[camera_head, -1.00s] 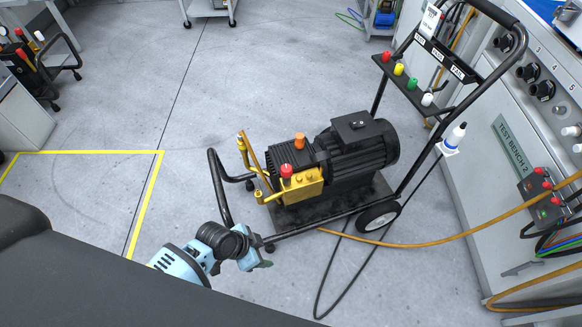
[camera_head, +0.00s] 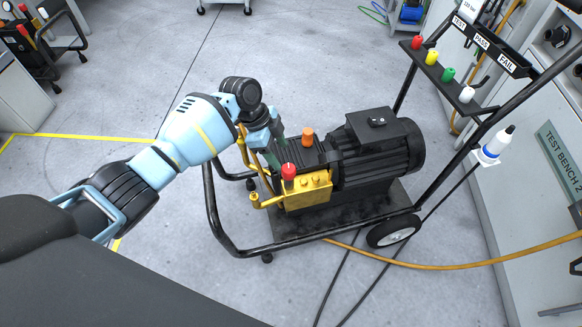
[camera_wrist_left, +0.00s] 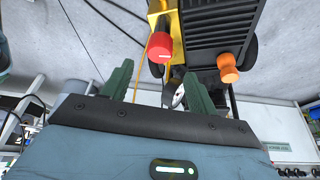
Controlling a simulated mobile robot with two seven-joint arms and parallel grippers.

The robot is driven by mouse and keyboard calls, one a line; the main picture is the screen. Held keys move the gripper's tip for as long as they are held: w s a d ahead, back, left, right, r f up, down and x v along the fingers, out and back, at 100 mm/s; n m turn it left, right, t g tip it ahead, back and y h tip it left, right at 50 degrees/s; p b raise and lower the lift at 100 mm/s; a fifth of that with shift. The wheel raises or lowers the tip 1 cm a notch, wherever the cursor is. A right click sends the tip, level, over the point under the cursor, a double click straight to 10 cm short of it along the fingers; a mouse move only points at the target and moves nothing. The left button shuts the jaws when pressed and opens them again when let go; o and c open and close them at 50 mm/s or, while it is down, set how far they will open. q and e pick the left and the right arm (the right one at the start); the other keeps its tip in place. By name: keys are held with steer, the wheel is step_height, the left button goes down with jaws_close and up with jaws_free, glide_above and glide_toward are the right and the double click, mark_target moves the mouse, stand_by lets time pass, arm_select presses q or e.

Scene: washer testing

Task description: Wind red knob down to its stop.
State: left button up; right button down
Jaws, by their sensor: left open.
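The red knob (camera_head: 289,171) stands upright on the yellow valve block (camera_head: 307,188) of the black pump cart. In the left wrist view the red knob (camera_wrist_left: 160,47) shows just past the fingertips, roughly in line with the gap between them. My left gripper (camera_head: 278,146) is open, with its green fingers close to the knob on its upper left side. In the left wrist view the left gripper (camera_wrist_left: 158,70) has nothing between its fingers. I cannot tell whether either finger touches the knob. My right gripper is out of view.
An orange knob (camera_head: 307,136) stands on the pump behind the red one. The black motor (camera_head: 375,150) is to the right. The cart's black tube frame (camera_head: 225,215) curves below my left arm. A rack (camera_head: 455,85) holds several coloured caps. A hose (camera_head: 440,266) crosses the floor.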

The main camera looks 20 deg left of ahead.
mark_target(289, 168)
arm_select(q)
steer(key=b+x, duration=0.2)
steer(key=x, duration=0.4)
steer(key=shift+b+x, duration=0.3)
steer(key=shift+x, duration=0.6)
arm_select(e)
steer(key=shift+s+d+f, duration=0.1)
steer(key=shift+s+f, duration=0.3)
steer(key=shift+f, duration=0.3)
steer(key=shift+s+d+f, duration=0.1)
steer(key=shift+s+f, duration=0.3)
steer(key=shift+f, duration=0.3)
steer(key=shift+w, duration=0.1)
arm_select(q)
steer(key=shift+c, duration=0.9)
steer(key=c, duration=0.8)
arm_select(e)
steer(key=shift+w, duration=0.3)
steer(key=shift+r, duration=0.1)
